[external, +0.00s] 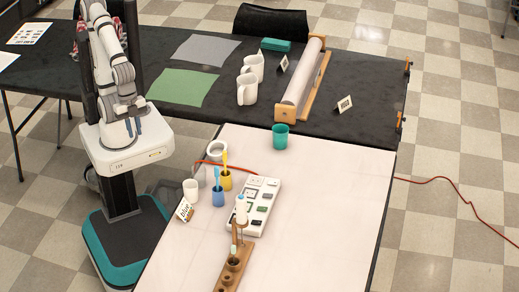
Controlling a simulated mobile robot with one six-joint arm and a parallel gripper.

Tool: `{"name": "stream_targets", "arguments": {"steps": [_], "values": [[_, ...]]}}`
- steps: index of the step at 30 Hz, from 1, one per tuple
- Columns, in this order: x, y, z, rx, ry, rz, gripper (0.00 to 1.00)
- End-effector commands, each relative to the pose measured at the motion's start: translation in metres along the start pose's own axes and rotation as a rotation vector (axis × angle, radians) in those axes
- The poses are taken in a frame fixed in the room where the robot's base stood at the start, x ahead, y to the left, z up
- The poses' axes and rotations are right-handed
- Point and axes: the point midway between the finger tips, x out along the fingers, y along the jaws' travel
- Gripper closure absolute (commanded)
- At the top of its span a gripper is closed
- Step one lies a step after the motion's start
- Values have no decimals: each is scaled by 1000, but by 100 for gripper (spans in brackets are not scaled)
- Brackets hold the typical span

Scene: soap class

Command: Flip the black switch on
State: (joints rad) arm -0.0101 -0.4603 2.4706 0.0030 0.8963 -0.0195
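A white panel (258,190) with several sockets and dark or greenish switches lies on the white table. Dark patches show on it, but they are too small to tell which is the black switch or how it is set. A bottle with a pale body stands in front of the panel's lower left part and hides some of it. My gripper (134,127) hangs folded in above my base, left of the white table and well away from the panel. Its two bluish fingers appear apart, with nothing between them.
Near the panel stand a yellow cup (226,182), a blue cup (218,198), a white cup (190,190) and a small box (184,209). A wooden rack (228,274) is in front. A green cup (281,136) stands behind. The table's right side is clear.

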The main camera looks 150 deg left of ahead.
Motion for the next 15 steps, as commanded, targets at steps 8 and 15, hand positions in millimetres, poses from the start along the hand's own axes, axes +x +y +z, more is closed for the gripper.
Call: {"name": "stream_targets", "arguments": {"steps": [8,15], "values": [[12,-31,-82,-153,12,-47,100],[38,-75,-161,-308,30,-94,100]]}}
